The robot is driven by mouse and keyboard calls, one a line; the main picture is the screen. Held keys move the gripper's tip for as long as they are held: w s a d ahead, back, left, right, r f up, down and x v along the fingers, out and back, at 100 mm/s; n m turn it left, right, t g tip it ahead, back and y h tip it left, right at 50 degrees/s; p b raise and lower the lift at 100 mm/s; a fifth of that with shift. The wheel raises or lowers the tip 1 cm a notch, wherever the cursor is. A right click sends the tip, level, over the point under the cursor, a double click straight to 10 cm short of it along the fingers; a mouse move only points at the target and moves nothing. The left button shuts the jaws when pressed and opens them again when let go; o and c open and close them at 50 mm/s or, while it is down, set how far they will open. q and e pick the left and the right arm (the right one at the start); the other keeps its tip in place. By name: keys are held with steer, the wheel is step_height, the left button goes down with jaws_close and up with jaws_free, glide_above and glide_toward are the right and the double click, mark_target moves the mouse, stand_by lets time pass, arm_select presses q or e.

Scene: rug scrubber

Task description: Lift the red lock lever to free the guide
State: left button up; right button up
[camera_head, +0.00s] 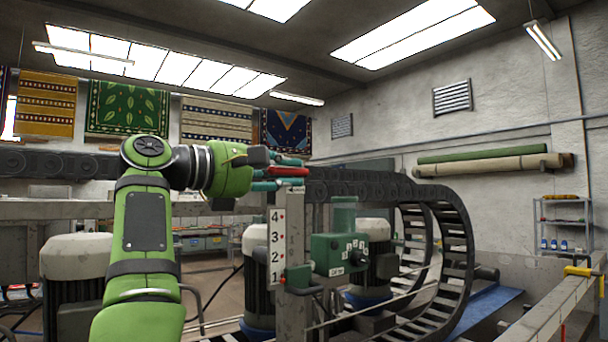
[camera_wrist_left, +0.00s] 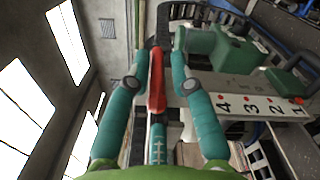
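The red lock lever (camera_head: 288,172) sticks out near the top of a grey post with a white 4-3-2-1 scale plate (camera_head: 277,248). My left gripper (camera_head: 287,172) has teal fingers above and below the lever. In the left wrist view the red lever (camera_wrist_left: 156,80) lies between the spread fingers (camera_wrist_left: 160,55), with gaps visible on both sides along most of its length. Contact at the tips is unclear. A green box (camera_head: 340,255) with a numbered dial sits beside the post; which part is the guide is unclear. My right gripper is not in view.
A black cable chain (camera_head: 455,220) curves down behind the post. Motors with white tops (camera_head: 370,260) stand around it. A grey rail with a yellow clamp (camera_head: 580,271) is at the right. Rolled rugs (camera_head: 490,165) hang on the wall.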

arm_select(q)
steer(key=shift+w+d, duration=0.2)
steer(key=shift+d, duration=0.2)
steer(key=shift+s+a+r, duration=0.1)
steer(key=shift+s+a, duration=0.1)
steer(key=shift+s+a+r, duration=0.1)
steer(key=shift+s+a, duration=0.2)
steer(key=shift+a, duration=0.15)
jaws_close()
steer(key=shift+r+y, duration=0.3)
steer(key=shift+r+g, duration=0.1)
steer(key=shift+g, duration=0.3)
steer(key=shift+y, duration=0.3)
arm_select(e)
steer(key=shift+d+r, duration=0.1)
